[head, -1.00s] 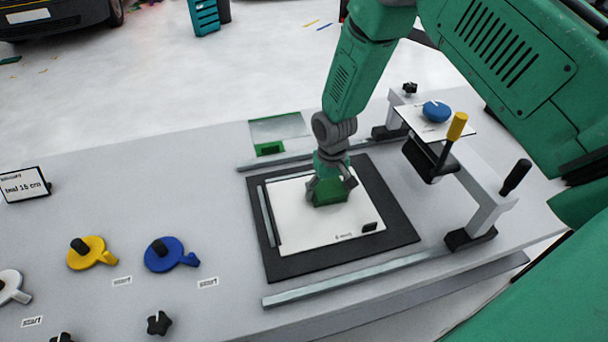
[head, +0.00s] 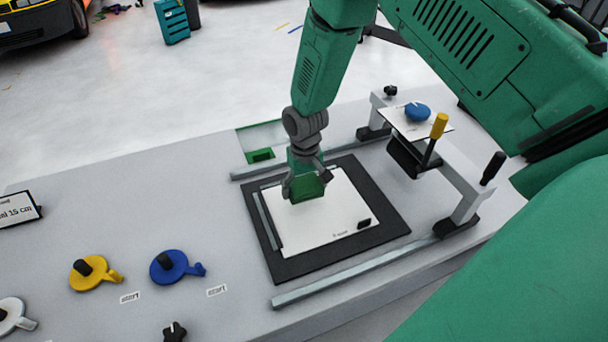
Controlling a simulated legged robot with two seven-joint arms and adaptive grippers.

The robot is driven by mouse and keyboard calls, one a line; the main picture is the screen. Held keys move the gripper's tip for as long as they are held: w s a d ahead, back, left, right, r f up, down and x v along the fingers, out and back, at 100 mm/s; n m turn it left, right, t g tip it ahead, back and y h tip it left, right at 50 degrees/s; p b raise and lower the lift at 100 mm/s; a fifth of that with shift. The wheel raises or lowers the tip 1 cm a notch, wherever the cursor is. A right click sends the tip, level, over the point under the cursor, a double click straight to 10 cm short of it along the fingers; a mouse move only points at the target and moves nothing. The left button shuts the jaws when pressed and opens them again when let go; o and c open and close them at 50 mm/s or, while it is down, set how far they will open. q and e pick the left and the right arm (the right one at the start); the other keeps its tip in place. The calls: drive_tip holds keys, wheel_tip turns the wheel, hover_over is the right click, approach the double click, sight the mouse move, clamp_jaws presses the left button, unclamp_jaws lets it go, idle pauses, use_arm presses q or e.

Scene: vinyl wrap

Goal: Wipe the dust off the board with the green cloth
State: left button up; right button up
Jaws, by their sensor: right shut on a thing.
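The white board (head: 330,222) lies on a black mat (head: 378,237) in the middle of the grey table. My right gripper (head: 306,184) points down over the upper left part of the board. It is shut on the green cloth (head: 308,190), which is at the board's surface; I cannot tell how firmly it touches. Dust on the board is too faint to make out. My left gripper is not in view.
Metal rails (head: 350,274) run along the mat. A bridge-like frame with a yellow handle (head: 439,126) and a blue knob (head: 417,112) stands to the right. Yellow (head: 95,272) and blue (head: 172,267) lever pieces lie at the left. A green-edged tray (head: 273,133) is behind the mat.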

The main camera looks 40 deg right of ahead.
drive_tip(key=shift+d+r, duration=0.3)
drive_tip(key=shift+r, duration=0.35)
drive_tip(key=shift+d+r, duration=0.3)
drive_tip(key=shift+r, duration=0.35)
drive_tip(key=shift+a+r, duration=0.15)
drive_tip(key=shift+r, duration=0.2)
drive_tip(key=shift+a, duration=0.4)
drive_tip(key=shift+d, duration=0.15)
